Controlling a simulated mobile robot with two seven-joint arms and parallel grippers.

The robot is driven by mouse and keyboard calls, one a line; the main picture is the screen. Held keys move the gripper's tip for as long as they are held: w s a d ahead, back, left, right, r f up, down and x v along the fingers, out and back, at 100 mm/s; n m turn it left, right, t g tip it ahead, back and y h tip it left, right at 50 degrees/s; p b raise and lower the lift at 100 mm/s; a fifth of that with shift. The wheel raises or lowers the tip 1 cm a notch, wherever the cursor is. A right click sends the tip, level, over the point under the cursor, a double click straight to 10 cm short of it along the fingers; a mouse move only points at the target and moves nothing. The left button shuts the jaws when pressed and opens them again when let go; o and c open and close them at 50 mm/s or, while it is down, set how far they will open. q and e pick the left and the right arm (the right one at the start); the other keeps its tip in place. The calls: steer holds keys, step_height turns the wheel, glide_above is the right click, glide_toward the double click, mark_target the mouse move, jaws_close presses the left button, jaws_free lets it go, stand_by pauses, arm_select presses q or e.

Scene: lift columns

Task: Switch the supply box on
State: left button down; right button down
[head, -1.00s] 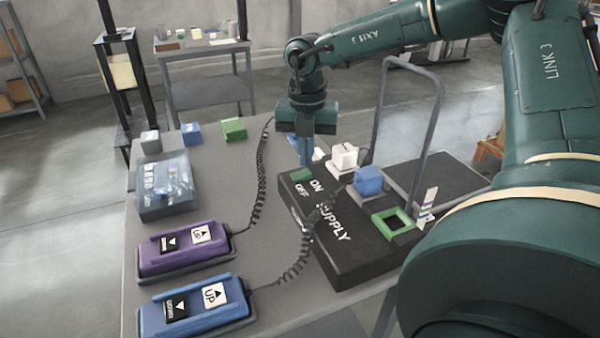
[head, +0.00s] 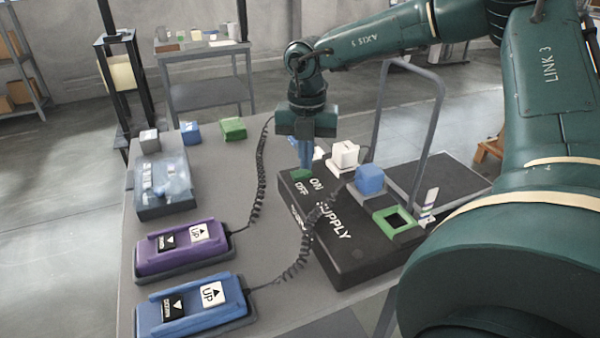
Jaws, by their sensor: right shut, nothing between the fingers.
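The black supply box (head: 345,250) lies on the grey table, marked ON, OFF and SUPPLY on its top. A small green switch (head: 301,175) sits at its far left corner, beside the ON and OFF words. My right gripper (head: 305,164) points down with its blue fingers shut and empty. The fingertips are right at the green switch; I cannot tell whether they touch it. Which way the switch is set is too small to tell. My left gripper is not in view.
A purple pendant (head: 182,262) and a blue pendant (head: 192,322) with coiled cords lie left of the box. A white block (head: 345,154), a blue block (head: 369,179) and a green square frame (head: 379,219) are at the box. A grey hoop (head: 437,110) rises behind.

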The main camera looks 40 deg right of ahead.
steer(key=shift+f+b, duration=0.4)
steer(key=shift+f, duration=0.05)
steer(key=shift+r, duration=0.15)
steer(key=shift+r+p, duration=1.7)
steer(key=shift+r, duration=1.75)
steer(key=shift+f, duration=0.1)
